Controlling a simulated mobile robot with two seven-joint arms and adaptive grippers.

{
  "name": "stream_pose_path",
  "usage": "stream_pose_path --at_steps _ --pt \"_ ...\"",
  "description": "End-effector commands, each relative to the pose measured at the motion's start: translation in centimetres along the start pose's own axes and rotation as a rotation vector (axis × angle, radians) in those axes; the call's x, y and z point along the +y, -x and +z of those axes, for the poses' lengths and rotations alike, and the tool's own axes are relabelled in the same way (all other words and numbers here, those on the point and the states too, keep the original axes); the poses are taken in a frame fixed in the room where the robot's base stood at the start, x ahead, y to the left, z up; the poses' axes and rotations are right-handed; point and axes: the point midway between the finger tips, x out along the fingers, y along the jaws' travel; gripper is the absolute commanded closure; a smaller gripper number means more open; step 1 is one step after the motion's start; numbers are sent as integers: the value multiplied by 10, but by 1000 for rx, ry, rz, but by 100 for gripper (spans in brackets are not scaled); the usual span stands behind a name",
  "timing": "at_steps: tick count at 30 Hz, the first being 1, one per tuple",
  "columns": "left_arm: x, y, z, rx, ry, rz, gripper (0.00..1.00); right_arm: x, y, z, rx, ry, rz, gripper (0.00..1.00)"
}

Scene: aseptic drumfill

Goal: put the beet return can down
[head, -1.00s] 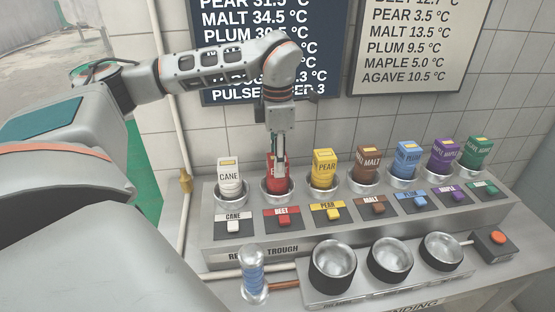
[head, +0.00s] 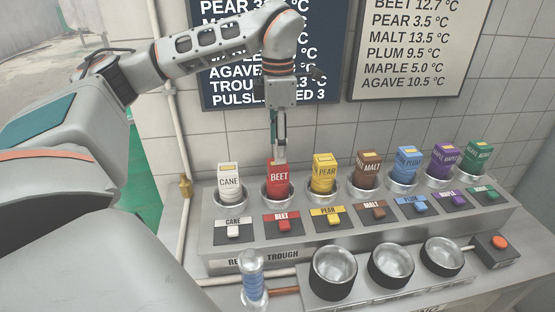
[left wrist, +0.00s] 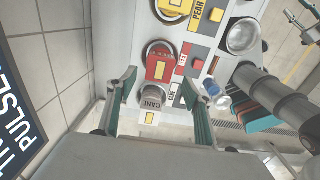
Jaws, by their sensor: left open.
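The red beet return can (head: 278,178) stands upright in its round metal cup, second from the left on the return trough. Its label faces the head camera. It also shows from above in the left wrist view (left wrist: 160,67). My left gripper (head: 280,156) points down just above the can, with its fingers apart and nothing between them. In the left wrist view the open fingers (left wrist: 158,80) show on either side, with the can beyond their tips. My right gripper is not in view.
The white cane can (head: 229,182) stands left of the beet can, and the yellow pear can (head: 325,175) stands right. Several more cans continue rightward. In front are three metal bowls (head: 334,265), a clear blue-filled cylinder (head: 252,278) and a red-button box (head: 497,246).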

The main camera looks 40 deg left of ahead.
Motion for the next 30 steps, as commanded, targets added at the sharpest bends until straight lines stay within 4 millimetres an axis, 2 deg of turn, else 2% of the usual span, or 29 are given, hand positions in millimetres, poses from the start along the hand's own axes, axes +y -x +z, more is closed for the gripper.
stream_pose_path --at_steps 1,4,10,15,30 --pt "0 12 1 -3 2 3 49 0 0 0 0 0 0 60" --pt "0 30 0 -3 2 2 49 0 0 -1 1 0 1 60" --pt "0 51 0 0 0 1 49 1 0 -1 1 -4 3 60" --pt "0 56 0 0 1 -1 49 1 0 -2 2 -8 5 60" --pt "0 56 0 1 0 -1 49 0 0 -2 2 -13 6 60"
